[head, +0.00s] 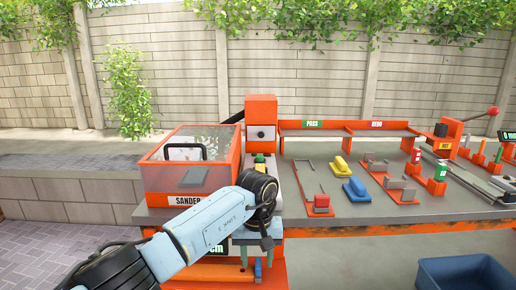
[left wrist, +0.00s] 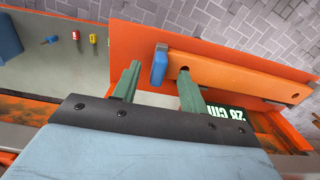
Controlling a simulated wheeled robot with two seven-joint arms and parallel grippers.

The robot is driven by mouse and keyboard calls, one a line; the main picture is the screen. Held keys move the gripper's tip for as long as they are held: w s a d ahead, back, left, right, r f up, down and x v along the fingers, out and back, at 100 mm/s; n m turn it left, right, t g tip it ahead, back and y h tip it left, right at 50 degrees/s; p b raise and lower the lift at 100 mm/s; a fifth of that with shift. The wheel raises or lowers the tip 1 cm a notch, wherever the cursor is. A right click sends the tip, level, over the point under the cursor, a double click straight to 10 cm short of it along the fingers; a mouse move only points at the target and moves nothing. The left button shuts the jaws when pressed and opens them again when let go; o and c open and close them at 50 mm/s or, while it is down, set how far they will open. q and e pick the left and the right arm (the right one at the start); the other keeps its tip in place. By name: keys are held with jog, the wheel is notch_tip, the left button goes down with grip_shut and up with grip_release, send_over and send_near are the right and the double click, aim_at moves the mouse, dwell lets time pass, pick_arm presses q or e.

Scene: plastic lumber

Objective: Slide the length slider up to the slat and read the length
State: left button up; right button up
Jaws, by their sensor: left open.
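An orange slat (left wrist: 235,76) with a hole near each end lies along an orange panel in the left wrist view; it also shows low in the head view (head: 222,272). The blue slider (left wrist: 160,66) is at the slat's end and appears to touch it; it also shows in the head view (head: 258,269). My left gripper (left wrist: 158,72) is open, its two green fingers on either side of the blue slider. I cannot tell whether they touch it. My right gripper is out of view.
The bench carries red, yellow and blue fixtures, with PASS and REDO shelves (head: 345,126) behind. A dark blue bin (head: 465,272) is on the floor at the right.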

pick_arm(q)
jog(key=shift+r+p, duration=1.55)
jog(key=shift+r, duration=1.55)
